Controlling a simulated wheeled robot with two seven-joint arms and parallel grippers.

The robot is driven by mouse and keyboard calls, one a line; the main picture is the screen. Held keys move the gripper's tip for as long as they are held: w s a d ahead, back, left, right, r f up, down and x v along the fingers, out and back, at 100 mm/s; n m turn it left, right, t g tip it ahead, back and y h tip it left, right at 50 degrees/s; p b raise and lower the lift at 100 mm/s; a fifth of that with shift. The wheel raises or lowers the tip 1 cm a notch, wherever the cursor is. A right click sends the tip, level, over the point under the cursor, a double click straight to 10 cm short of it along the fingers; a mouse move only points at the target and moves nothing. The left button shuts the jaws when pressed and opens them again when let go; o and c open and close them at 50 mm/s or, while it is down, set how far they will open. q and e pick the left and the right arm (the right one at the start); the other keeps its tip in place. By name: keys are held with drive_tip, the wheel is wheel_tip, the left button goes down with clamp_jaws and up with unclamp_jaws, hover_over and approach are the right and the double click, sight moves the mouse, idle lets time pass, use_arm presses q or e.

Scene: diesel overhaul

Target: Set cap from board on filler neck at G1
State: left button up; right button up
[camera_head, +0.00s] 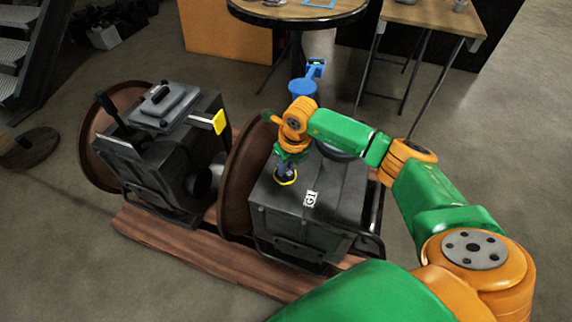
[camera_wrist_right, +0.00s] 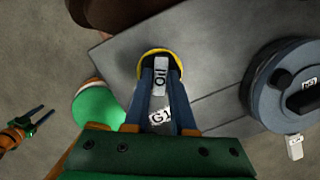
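A cap (camera_wrist_right: 161,66) with a yellow rim and a pale tab, lettered "OI" where visible, shows in the right wrist view. The fingers of my right gripper (camera_wrist_right: 160,90) close in on both sides of the tab. In the head view my right gripper (camera_head: 286,160) points down at the top of the near engine block, with the yellow rim (camera_head: 286,178) at its tips. The G1 tag (camera_head: 311,198) lies on the block top beside it. The neck is hidden beneath the cap, and I cannot tell whether the cap is seated. My left gripper (camera_wrist_right: 40,118) shows open and empty in the right wrist view.
A brown disc (camera_head: 236,185) stands between the engines. A blue-grey round housing (camera_wrist_right: 262,92) sits beside the cap. Tables (camera_head: 425,17) stand behind.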

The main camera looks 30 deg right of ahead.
drive_tip(key=o, duration=0.4)
drive_tip(key=r, duration=0.3)
drive_tip(key=s+r, duration=0.1)
drive_tip(key=r, duration=0.3)
drive_tip(key=shift+s+d, duration=0.15)
drive_tip(key=shift+s, duration=0.05)
